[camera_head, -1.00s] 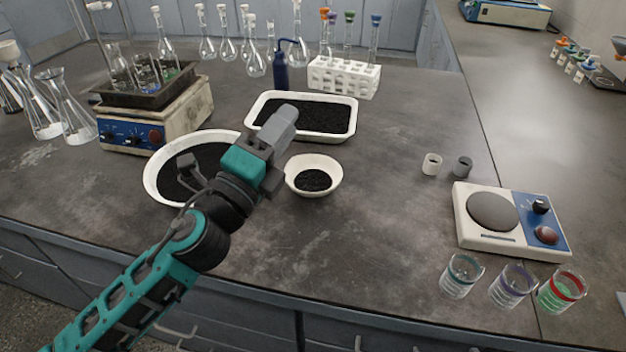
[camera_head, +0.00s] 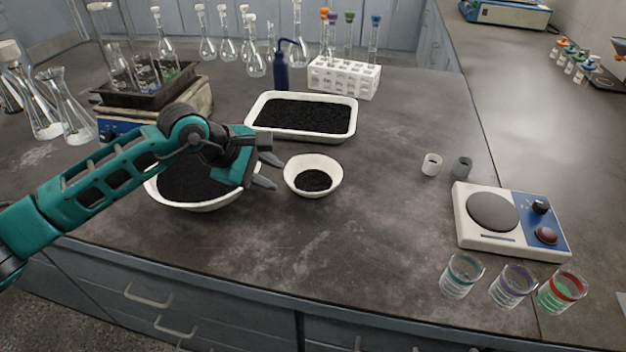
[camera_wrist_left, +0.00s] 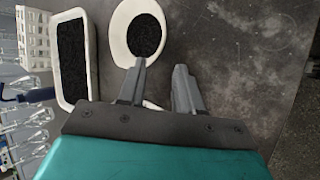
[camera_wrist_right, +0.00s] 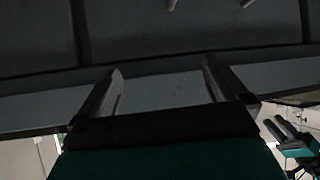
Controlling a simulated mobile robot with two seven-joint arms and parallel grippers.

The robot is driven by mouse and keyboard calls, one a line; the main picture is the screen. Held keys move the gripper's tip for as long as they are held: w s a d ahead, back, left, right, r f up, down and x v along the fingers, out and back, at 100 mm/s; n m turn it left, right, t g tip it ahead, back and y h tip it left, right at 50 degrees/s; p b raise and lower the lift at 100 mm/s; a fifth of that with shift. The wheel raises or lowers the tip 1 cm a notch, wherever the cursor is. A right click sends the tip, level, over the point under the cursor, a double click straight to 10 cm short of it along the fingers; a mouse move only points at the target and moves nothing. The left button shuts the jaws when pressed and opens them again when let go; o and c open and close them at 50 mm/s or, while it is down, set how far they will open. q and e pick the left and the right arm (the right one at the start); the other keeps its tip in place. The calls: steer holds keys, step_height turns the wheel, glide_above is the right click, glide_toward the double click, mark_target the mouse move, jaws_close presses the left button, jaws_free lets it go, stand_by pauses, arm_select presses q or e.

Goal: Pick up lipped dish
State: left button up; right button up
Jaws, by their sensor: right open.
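A small round white dish (camera_head: 325,167) with black grains in its bottom stands on the dark bench near the middle. It also shows in the left wrist view (camera_wrist_left: 121,22), just beyond the fingertips. My left gripper (camera_head: 273,172) is open and empty, its fingers pointing at the dish from its left side, apart from it. The same gripper (camera_wrist_left: 160,66) shows a clear gap between its fingers in the left wrist view. My right gripper (camera_wrist_right: 163,66) is open and empty in the right wrist view, facing drawer fronts; it is outside the head view.
A large round white bowl (camera_head: 207,205) of black grains is partly hidden behind my left arm. A rectangular white tray (camera_head: 305,135) of black grains lies behind the dish. A hotplate (camera_head: 470,235) and several beakers stand at right.

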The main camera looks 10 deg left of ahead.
mark_target(300, 190)
arm_select(q)
steer(key=x, duration=1.2)
steer(key=shift+c, duration=0.5)
jaws_close()
steer(key=shift+r, duration=0.1)
